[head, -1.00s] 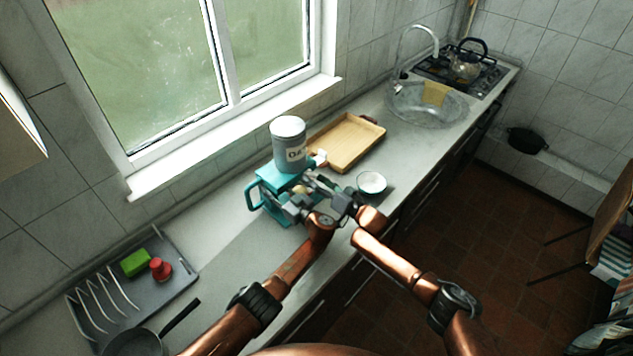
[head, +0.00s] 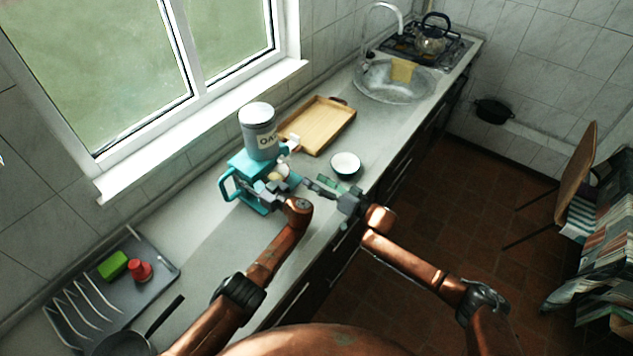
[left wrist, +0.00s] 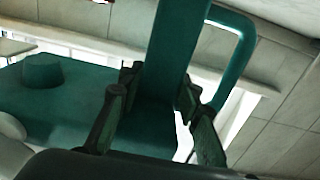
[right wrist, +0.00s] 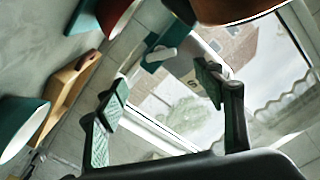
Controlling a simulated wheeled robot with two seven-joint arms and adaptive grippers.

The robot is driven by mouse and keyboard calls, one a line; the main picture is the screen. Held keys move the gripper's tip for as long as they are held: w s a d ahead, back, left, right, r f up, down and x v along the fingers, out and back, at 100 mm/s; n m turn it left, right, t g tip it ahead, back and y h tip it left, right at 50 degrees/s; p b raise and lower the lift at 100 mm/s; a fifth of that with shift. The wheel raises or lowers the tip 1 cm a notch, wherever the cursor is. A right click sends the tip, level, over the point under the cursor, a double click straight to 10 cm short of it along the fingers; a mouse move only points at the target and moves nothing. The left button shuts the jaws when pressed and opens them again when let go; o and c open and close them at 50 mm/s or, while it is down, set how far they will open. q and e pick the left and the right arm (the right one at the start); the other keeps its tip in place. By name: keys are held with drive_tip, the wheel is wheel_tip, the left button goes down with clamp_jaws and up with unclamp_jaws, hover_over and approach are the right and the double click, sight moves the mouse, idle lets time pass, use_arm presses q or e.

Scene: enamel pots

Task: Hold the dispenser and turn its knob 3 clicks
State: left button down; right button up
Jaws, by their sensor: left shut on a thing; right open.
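The teal dispenser (head: 250,165) stands on the counter with a grey canister (head: 258,132) on top and a loop handle at its left. My left gripper (head: 268,190) is at its front. In the left wrist view, that gripper (left wrist: 155,105) is shut on an upright teal part of the dispenser (left wrist: 175,50). A small white part (head: 292,144), perhaps the knob, sticks out at the dispenser's right side. My right gripper (head: 322,188) is open and empty, to the right of the dispenser and apart from it. The right wrist view shows its spread fingers (right wrist: 160,90), with the dispenser beyond.
A white bowl (head: 345,164) stands just behind my right gripper. A wooden tray (head: 318,126) lies farther back, before the sink (head: 398,82). A grey rack (head: 150,270) with a green block and a red object is at the left, near a pan (head: 122,343).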

sight(287, 162)
drive_tip(key=shift+c, duration=0.6)
